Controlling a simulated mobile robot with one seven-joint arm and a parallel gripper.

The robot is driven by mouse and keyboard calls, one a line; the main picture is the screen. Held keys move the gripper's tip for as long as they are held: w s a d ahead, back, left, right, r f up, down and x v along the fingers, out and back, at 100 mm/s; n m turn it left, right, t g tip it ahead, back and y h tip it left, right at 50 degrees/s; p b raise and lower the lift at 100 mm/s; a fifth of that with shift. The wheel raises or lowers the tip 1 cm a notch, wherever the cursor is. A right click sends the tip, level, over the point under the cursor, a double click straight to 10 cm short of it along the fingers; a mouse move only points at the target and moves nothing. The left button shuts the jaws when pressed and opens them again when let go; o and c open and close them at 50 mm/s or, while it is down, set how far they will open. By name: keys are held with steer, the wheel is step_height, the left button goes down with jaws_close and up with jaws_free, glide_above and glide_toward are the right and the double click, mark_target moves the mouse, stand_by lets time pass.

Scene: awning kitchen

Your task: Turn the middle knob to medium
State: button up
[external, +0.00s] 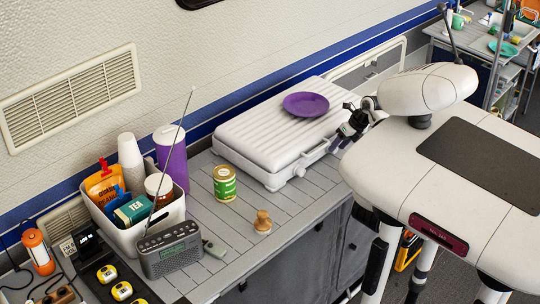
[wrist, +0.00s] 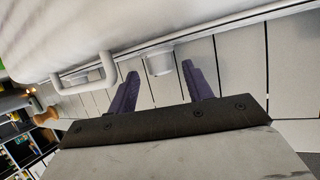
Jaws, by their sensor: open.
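A white appliance (external: 262,150) with a ribbed closed lid stands on the counter. A short white knob (wrist: 158,62) on its front edge shows in the wrist view between my two purple fingertips, a little beyond them. My gripper (external: 342,137) is open at the appliance's front right, its fingers on either side of the knob; it also shows in the wrist view (wrist: 160,70). I see no clear contact. The knob's setting marks cannot be read. In the external view my gripper hides this knob. Another small white knob (external: 300,172) is at the left of the front.
A white loop handle (wrist: 84,72) sticks out just left of my fingers in the wrist view. A purple plate (external: 306,104) lies on the lid. A green can (external: 224,184), a wooden item (external: 262,223) and a radio (external: 170,250) stand on the counter to the left.

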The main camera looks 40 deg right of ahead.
steer(key=b+v, duration=0.3)
steer(key=v, duration=0.9)
steer(key=w+a+r+n+t+y+p, duration=0.1)
steer(key=w+a+r+n+y, duration=0.15)
steer(key=w+a, duration=0.45)
steer(key=w+a+r+n+y, duration=0.2)
steer(key=w+a+r+n, duration=0.1)
steer(key=a, duration=0.8)
steer(key=w+a+r+n+g+y, duration=0.1)
steer(key=a+r+n+y, duration=0.1)
steer(key=a, duration=0.6)
steer(key=a+r+n+g+y+p, duration=0.1)
steer(key=a+r, duration=0.3)
steer(key=a, duration=0.5)
steer(key=shift+w+a+n+y, duration=0.25)
steer(key=shift+w+n+y, duration=0.1)
steer(key=shift+n+y, duration=0.5)
